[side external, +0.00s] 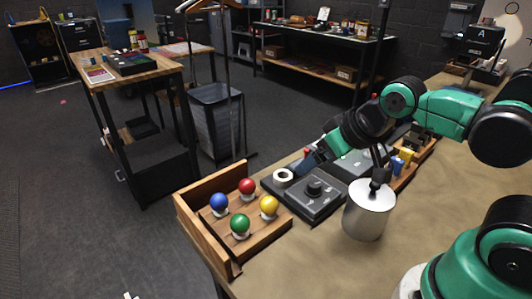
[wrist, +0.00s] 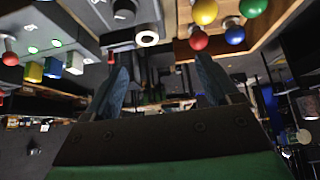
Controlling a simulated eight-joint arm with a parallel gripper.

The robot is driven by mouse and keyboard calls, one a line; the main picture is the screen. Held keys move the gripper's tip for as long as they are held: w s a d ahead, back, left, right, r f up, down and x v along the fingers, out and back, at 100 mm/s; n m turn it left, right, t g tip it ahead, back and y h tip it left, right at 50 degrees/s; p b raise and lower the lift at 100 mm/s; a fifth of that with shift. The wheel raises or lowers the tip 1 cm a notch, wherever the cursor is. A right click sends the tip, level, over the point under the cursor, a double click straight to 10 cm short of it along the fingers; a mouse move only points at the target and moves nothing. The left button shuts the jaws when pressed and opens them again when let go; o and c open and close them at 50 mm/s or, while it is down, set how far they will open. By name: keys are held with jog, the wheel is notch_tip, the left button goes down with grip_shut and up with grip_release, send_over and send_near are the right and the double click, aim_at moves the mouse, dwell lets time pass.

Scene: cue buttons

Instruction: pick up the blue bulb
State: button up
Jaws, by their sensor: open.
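The blue bulb (side external: 219,202) stands in a wooden tray (side external: 190,228) at the table's near left corner. A red bulb (side external: 247,186), a green bulb (side external: 240,222) and a yellow bulb (side external: 269,205) stand around it. In the wrist view, which looks upside down, the blue bulb (wrist: 235,35) is at the upper right. My gripper (side external: 307,164) is to the right of the tray, above the dark console, apart from the bulbs. In the wrist view, my gripper (wrist: 162,72) has its fingers wide apart with nothing held between them.
A dark console (side external: 318,200) with a black knob and a white ring (side external: 283,178) lies just right of the tray. A silver cylinder (side external: 368,215) stands in front of the console. Small blue and yellow blocks (side external: 405,157) are farther right. The front table surface is bare.

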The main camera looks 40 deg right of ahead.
jog(key=m+g+y, duration=0.2)
jog(key=m+g, duration=0.4)
jog(key=m, duration=0.1)
send_near(220, 195)
jog(key=x, duration=0.5)
jog(key=shift+s, duration=0.1)
jog(key=shift+a+f, duration=0.2)
jog(key=shift+f, duration=0.4)
jog(key=shift+x, duration=2.4)
jog(key=shift+d, duration=0.1)
grip_shut()
